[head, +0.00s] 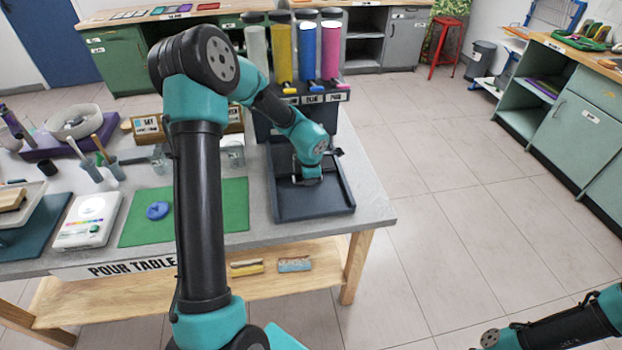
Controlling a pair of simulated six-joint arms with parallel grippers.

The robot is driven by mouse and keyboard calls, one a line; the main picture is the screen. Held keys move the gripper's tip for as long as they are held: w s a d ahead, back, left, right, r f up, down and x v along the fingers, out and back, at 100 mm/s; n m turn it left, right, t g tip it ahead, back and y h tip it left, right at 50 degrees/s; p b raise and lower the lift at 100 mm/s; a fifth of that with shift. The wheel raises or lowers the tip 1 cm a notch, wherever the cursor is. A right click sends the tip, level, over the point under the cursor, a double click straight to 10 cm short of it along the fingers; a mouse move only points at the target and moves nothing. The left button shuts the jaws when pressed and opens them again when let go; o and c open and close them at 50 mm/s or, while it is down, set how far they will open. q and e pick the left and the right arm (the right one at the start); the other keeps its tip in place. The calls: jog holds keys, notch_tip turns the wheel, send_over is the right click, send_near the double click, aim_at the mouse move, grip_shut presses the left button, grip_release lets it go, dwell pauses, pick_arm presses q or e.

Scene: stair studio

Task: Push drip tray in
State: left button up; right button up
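The drip tray (291,203) is a dark, shallow, rimmed tray on the grey table, below the dispenser (291,99) with several coloured tubes. It sticks out toward the table's front edge. My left gripper (309,180) points down into the tray. The wrist hides its fingers, so I cannot tell whether they are open or touching the tray. My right arm shows only at the bottom right corner, away from the table. Its gripper is out of the picture.
A green mat (230,208) with a blue disc (157,210) lies left of the tray. The floor to the right is clear. A red stool (446,48) stands far back.

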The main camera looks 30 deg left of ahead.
pick_arm(q)
jog(key=o, duration=0.4)
jog(key=r, duration=0.5)
jog(key=s+d+r, duration=0.1)
jog(key=r, duration=0.5)
jog(key=s+d+r, duration=0.1)
jog(key=r, duration=0.5)
jog(key=shift+s+d+r, duration=0.1)
jog(key=shift+s, duration=0.05)
